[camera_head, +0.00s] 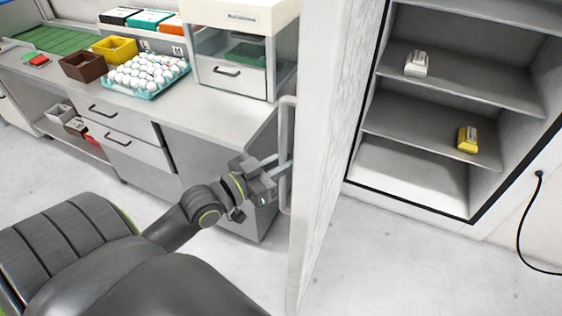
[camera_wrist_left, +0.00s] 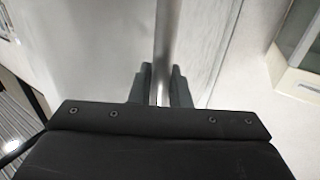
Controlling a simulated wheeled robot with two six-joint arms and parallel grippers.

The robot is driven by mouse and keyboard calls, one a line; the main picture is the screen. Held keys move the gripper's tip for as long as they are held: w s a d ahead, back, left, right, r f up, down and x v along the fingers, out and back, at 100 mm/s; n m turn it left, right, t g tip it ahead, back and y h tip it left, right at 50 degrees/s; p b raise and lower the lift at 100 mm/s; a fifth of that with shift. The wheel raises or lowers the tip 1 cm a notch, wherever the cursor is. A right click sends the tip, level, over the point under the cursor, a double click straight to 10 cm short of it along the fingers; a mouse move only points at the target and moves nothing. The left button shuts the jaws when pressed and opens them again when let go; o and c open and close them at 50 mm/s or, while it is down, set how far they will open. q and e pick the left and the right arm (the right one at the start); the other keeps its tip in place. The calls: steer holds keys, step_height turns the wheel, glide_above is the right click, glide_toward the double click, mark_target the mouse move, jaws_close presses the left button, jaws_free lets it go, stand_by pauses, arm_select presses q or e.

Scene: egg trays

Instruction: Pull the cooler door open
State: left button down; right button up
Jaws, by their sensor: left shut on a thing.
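The white cooler door (camera_head: 328,130) stands swung out from the cooler (camera_head: 430,190), seen nearly edge-on in the head view. A vertical bar handle (camera_head: 286,135) runs along the door's left face. My left gripper (camera_head: 279,168) is shut on this handle at its lower part. In the left wrist view the two fingertips (camera_wrist_left: 160,82) sit on either side of the metal handle bar (camera_wrist_left: 166,35). The cooler's shelves are in view to the right of the door. My right gripper is not in view.
A counter (camera_head: 215,125) with drawers stands left of the door, close to the handle. It carries an egg tray (camera_head: 150,92), brown and yellow boxes and a white cabinet (camera_head: 235,75). Two cartons sit on the cooler shelves. The floor (camera_head: 375,265) before the cooler is clear.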

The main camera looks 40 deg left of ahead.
arm_select(q)
steer(key=shift+r, duration=0.1)
steer(key=c, duration=1.4)
jaws_free()
steer(key=shift+w+d, duration=0.1)
steer(key=shift+c, duration=0.2)
steer(key=p+v, duration=0.3)
steer(key=v, duration=1.4)
steer(key=shift+s, duration=0.2)
